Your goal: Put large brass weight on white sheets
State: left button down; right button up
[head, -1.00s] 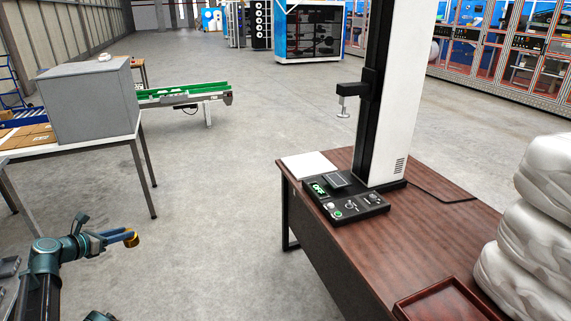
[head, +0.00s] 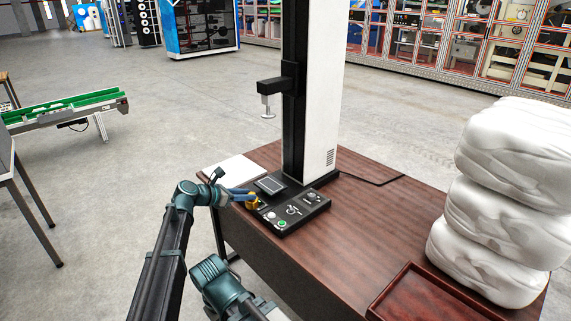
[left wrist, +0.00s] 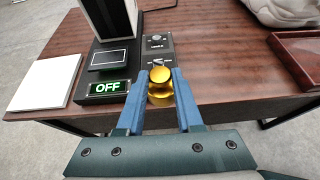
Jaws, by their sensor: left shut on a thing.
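My left gripper (head: 245,196) is shut on the large brass weight (left wrist: 159,90), a gold knobbed cylinder between its blue fingers. The weight also shows in the head view (head: 252,203), in front of the black control panel at the near left part of the wooden table. The white sheets (head: 236,170) lie flat on the table's far left corner, beyond the gripper; in the left wrist view they are at the left (left wrist: 45,82), apart from the weight. Another arm link of mine shows low in the head view; its gripper is not visible.
The tester's control panel (head: 294,208) and tall column (head: 322,100) stand right of the sheets on the wooden table (head: 350,230). A red-brown tray (head: 425,297) and stacked white bags (head: 500,205) are at the right. A green conveyor (head: 65,108) stands at the left.

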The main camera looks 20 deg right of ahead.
aim_at(234, 170)
jog(key=i+j+z, duration=0.3)
jog(key=i, duration=0.25)
jog(key=i+j+z, duration=0.3)
jog(key=i+j, duration=0.1)
jog(key=i, duration=0.1)
